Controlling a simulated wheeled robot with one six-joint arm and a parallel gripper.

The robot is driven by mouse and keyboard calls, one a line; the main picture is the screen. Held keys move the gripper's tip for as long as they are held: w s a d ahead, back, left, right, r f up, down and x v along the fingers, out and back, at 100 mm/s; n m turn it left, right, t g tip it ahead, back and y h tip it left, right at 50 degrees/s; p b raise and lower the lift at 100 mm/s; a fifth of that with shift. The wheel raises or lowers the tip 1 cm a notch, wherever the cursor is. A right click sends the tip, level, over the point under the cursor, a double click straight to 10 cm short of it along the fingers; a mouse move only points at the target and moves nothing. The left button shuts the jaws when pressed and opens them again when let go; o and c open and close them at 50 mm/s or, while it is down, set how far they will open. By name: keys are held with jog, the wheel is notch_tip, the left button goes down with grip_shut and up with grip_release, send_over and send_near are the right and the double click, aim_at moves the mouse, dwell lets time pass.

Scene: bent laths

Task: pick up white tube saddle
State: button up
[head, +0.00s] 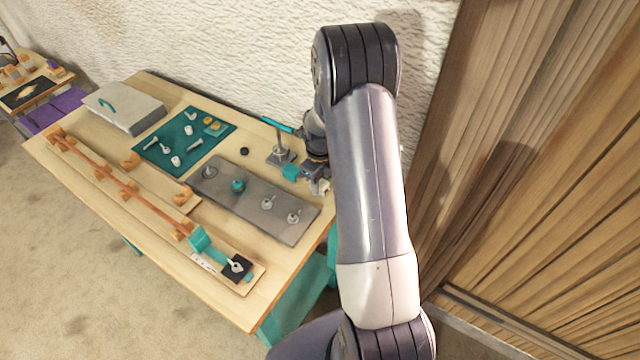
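Several small white pieces lie on the dark green mat (153,151). They include a short white piece (176,161) near its front edge, another (188,130) near its middle, and one (190,114) at the back. Which of them is the white tube saddle is too small to tell. My gripper (318,184) is over the table's right end, beside the grey plate and right of the mat. A small pale shape shows at its fingertips; I cannot tell whether it is a finger or a held piece. My arm partly hides the gripper.
A grey plate (225,197) with upright pegs and a teal knob lies before the gripper. A stand with a teal handle (280,155) is close behind. A long wooden jig (125,187) runs along the front. A grey box (122,107) is back left; the wall is close behind.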

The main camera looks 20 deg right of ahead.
jog(key=c, duration=0.6)
jog(key=shift+r, duration=0.1)
